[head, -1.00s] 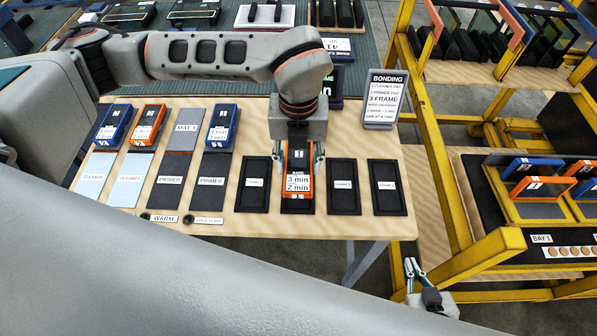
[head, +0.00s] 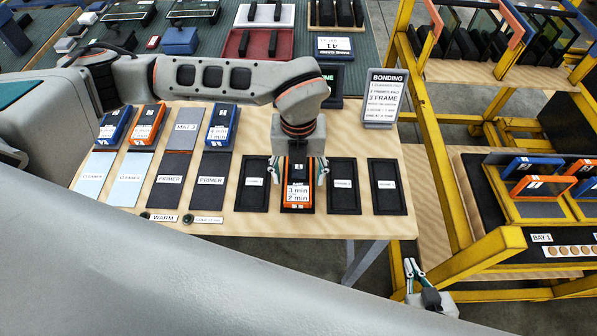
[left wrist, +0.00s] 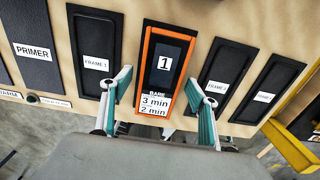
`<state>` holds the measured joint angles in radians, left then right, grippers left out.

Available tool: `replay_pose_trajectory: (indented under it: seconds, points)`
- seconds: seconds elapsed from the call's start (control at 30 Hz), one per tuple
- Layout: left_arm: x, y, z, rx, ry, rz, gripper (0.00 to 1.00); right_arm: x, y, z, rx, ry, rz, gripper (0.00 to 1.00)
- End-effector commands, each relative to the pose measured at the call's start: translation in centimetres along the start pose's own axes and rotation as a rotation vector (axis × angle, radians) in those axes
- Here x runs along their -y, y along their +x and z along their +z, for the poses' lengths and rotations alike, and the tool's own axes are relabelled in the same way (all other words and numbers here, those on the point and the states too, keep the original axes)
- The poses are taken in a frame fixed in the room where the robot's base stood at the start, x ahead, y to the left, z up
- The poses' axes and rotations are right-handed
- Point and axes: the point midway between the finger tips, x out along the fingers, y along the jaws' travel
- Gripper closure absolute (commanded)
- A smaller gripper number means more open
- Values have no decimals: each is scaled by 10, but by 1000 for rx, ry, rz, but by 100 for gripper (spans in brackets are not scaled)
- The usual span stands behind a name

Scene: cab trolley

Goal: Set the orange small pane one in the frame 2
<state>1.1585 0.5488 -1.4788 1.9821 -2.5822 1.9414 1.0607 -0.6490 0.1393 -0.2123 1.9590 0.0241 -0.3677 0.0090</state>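The orange small pane (head: 298,194), marked 1 and "BARE 3 min 2 min", lies in the second dark frame from the left in the row. It also shows in the left wrist view (left wrist: 165,75). That frame's dark rim (left wrist: 169,27) shows around it; its label is hidden. My left gripper (head: 299,178) is over the pane. Its teal fingers stand open on either side, with visible gaps to the pane's edges in the wrist view (left wrist: 163,88). My right gripper (head: 412,268) is low at the right, away from the bench; its finger opening is too small to judge.
Empty dark frames stand left (head: 255,197) and right (head: 343,200) of the pane, with another (head: 386,201) at the far right. Primer and cleaner pads and blue and orange panes (head: 147,124) lie left. A bonding sign (head: 383,98) stands behind; a yellow rack (head: 440,160) is right.

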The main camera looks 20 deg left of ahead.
Motion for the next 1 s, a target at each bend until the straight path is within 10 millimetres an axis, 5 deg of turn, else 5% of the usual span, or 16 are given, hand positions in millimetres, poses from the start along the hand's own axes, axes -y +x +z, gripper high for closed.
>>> replay_pose_trajectory:
  seconds: [0.37, 1.0]
  points:
    - [0, -8, 1, 2, 0, -1, 41, -1, -2, -5, -5, 0, 1, 100]
    - [0, -115, 1, 2, -1, -1, 41, 0, 0, -1, -3, 0, 0, 100]
